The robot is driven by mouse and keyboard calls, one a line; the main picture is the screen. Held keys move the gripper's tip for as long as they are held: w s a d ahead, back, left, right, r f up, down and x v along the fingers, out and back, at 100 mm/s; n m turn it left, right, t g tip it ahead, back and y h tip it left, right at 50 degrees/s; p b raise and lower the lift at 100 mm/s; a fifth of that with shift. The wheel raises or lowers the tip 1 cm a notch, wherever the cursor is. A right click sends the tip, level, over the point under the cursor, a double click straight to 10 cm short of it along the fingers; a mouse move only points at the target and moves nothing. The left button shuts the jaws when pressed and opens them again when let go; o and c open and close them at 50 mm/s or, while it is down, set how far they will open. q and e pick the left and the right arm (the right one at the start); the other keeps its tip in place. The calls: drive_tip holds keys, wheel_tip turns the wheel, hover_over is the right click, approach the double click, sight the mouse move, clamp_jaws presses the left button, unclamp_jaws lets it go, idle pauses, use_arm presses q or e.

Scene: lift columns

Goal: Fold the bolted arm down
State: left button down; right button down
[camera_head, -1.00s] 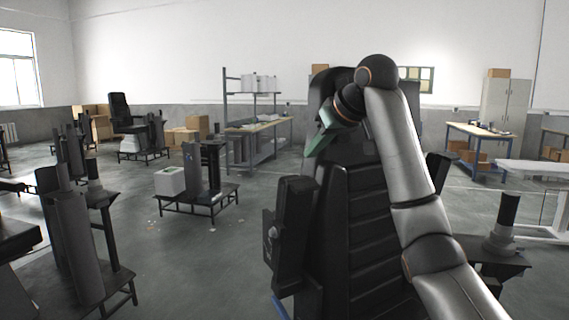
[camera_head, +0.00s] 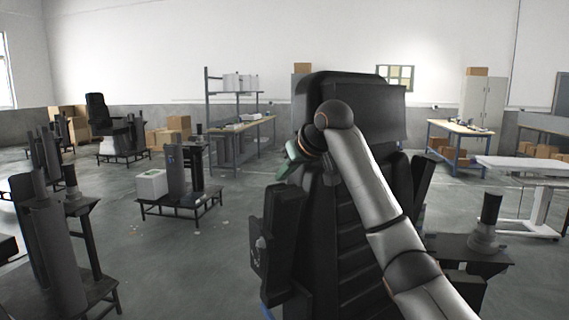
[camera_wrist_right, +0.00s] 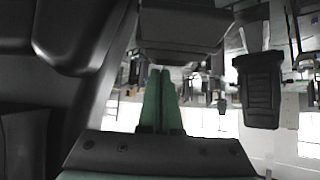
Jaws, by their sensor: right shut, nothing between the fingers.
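A large black seat (camera_head: 345,215) with a ribbed back stands right in front of me in the head view. On its left side a black arm (camera_head: 283,240) stands upright along the back, with a small light knob at its outer face. A second upright black arm (camera_head: 424,182) shows on the right side. My right gripper (camera_head: 290,160), with green fingers, is at the left edge of the seat back, above the left arm and apart from it. In the wrist view its green fingers (camera_wrist_right: 161,100) are together and empty. My left gripper is not in view.
Black column stands (camera_head: 62,250) fill the left, and a low stand with a white box (camera_head: 152,184) is beyond. A dark cylinder on a stand (camera_head: 488,222) is close on the right. Shelving (camera_head: 235,120) and a workbench (camera_head: 458,130) stand behind. Open floor lies left of the seat.

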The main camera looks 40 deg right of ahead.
drive_tip(key=shift+s+a+f, duration=0.1)
drive_tip(key=shift+s+f, duration=0.1)
drive_tip(key=shift+s, duration=0.75)
